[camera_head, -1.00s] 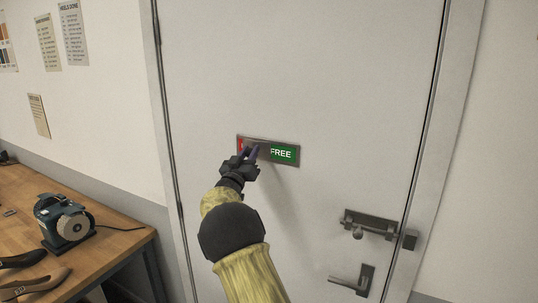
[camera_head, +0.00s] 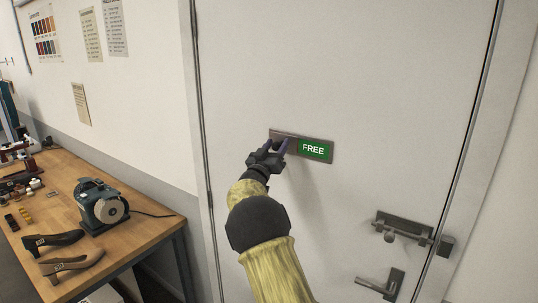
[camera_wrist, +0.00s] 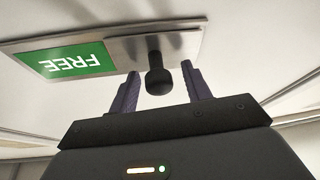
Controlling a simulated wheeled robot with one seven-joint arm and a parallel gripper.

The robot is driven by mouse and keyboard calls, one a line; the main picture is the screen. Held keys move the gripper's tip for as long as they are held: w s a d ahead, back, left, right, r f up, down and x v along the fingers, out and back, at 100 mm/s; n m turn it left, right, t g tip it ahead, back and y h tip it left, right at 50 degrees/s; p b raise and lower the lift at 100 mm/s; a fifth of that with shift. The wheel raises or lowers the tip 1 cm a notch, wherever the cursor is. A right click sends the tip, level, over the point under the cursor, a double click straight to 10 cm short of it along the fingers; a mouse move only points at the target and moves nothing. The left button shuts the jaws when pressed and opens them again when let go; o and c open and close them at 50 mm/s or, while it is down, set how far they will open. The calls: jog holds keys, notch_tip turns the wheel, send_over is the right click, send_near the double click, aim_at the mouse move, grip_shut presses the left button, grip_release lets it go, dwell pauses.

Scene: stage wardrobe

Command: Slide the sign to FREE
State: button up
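The sign (camera_head: 329,160) is a flat metal plate on the door, with a green FREE panel (camera_head: 314,150) showing at its right. A grey sliding cover lies over its left part, and no red shows. In the wrist view the cover (camera_wrist: 185,42) carries a dark round knob (camera_wrist: 157,75), and the FREE panel (camera_wrist: 75,60) appears upside down beside it. My gripper (camera_head: 278,142) is at the sign's left part. Its two fingers (camera_wrist: 160,82) stand on either side of the knob, with a visible gap on each side. In the head view my gripper hides the knob.
A bolt latch (camera_head: 403,228) and a door handle (camera_head: 382,288) are at the lower right of the door (camera_head: 370,80). A wooden workbench (camera_head: 140,235) on the left bears a grinder (camera_head: 100,203) and shoes (camera_head: 72,264). The door around the sign is clear.

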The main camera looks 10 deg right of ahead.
jog(key=b+v, duration=0.7)
jog(key=v, duration=1)
jog(key=shift+a, duration=0.15)
jog(key=shift+f, duration=0.1)
jog(key=s+f+n+g+y, duration=0.4)
jog(key=s+f+n+y, duration=0.15)
jog(key=f+y, duration=0.7)
jog(key=s+d+f+g+y, duration=0.1)
jog(key=s+f+g, duration=0.4)
jog(key=s, duration=0.8)
jog(key=s+d+f+g+y, duration=0.1)
jog(key=s+f+g, duration=0.4)
jog(key=s, duration=0.9)
notch_tip(320, 180, down, 3)
jog(key=shift+d, duration=0.4)
